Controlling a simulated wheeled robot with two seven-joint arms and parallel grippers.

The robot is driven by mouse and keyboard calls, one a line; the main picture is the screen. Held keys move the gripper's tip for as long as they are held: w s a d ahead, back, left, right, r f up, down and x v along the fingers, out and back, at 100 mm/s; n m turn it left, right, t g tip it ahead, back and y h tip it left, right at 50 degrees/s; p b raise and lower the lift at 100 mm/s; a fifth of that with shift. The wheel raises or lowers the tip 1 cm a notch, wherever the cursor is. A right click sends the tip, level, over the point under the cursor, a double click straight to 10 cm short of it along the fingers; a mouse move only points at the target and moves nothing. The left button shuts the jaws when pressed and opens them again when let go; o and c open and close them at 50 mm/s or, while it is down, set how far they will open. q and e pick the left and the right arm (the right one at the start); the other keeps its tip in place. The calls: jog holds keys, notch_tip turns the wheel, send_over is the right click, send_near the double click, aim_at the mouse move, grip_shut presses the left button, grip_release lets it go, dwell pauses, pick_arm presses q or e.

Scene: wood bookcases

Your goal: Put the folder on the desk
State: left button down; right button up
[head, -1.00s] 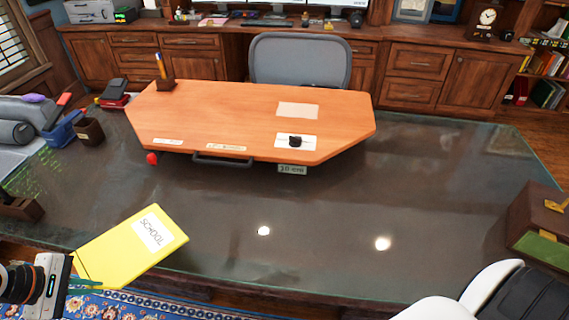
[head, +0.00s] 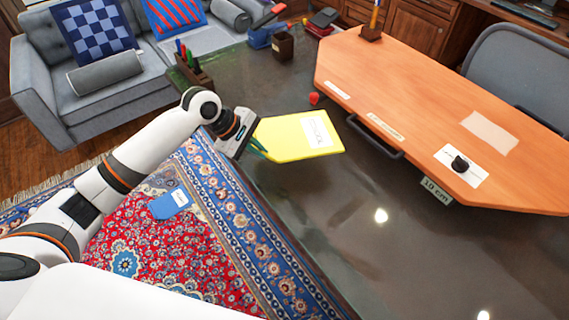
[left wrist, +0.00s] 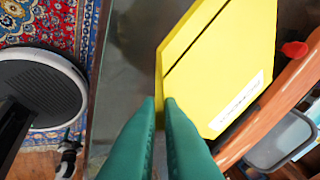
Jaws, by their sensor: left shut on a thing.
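The yellow folder (head: 283,141), with a white label, shows over the dark glossy desk (head: 300,205), near its edge. My left gripper (head: 258,147) is shut on the folder's near edge. In the left wrist view, the green fingertips (left wrist: 160,101) pinch the rim of the folder (left wrist: 222,62), which stretches away over the desk. I cannot tell whether the folder touches the desk top. My right gripper is not in view.
An orange wooden board (head: 425,100) covers the desk's far side, with a red object (head: 314,98) beside it. A pen holder (head: 190,72) and a brown cup (head: 282,45) stand at the desk's end. The near desk top is clear. A blue item (head: 169,203) lies on the rug.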

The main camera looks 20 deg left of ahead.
pick_arm(q)
jog(key=f, duration=0.4)
jog(key=shift+d+f, duration=0.2)
jog(key=shift+f, duration=0.7)
notch_tip(320, 180, down, 3)
jog(key=shift+f, duration=0.15)
jog(key=c, duration=1.6)
grip_release()
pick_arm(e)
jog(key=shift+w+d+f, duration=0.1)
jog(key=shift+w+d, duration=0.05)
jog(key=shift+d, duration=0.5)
